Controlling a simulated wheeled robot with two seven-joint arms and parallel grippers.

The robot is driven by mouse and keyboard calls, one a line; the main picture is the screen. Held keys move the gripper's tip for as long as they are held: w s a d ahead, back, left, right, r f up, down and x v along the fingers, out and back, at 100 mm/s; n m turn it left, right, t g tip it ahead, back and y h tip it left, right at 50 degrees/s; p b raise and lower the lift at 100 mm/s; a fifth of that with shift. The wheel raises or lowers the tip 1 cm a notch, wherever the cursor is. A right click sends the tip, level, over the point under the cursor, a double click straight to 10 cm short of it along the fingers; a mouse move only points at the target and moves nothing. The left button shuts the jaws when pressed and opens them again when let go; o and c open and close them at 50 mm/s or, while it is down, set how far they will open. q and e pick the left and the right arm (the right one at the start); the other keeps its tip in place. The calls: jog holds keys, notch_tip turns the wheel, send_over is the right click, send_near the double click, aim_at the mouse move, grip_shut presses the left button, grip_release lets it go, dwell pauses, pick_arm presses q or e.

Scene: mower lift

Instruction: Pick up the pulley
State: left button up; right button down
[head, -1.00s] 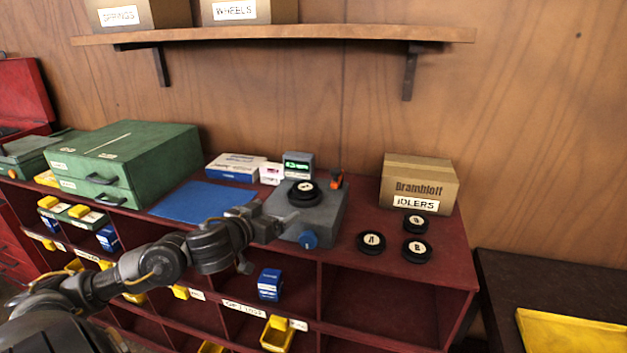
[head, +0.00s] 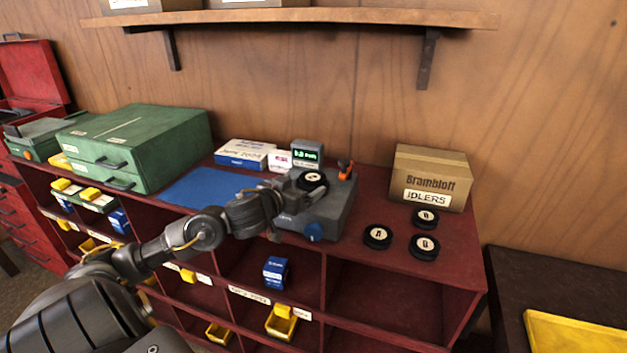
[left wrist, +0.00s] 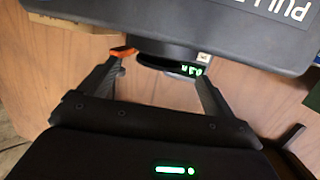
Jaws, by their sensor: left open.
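A black pulley with a pale, lettered centre (head: 312,179) sits on top of the grey tester block (head: 330,212) in the head view. My left gripper (head: 296,182) is at the left side of this pulley, at about its height. Its fingers partly cover the block. In the left wrist view the two fingers of my left gripper (left wrist: 166,56) are spread apart, with a dark rounded shape between them that seems to be the pulley. I cannot tell whether they touch it. My right gripper is not in view.
Three black pulleys lie on the red shelf top, near the IDLERS box (head: 430,178). A small display (head: 307,153) and an orange-tipped item (head: 345,168) stand behind the tester. A blue mat (head: 212,188) and a green drawer case (head: 140,145) lie left.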

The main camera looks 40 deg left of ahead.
aim_at(309, 178)
pick_arm(q)
jog(key=shift+w+a+r+p, duration=0.1)
jog(key=shift+w+r+p, duration=0.15)
jog(key=shift+w+p, duration=0.15)
jog(key=p+x, duration=0.1)
jog(key=x, duration=0.3)
jog(key=shift+w+f, duration=0.1)
jog(key=shift+w, duration=0.1)
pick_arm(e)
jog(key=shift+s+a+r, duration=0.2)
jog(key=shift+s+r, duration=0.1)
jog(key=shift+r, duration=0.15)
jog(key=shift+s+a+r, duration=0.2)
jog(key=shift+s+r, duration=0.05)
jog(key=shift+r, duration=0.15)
pick_arm(q)
jog(key=shift+s, duration=0.1)
jog(key=shift+c, duration=0.4)
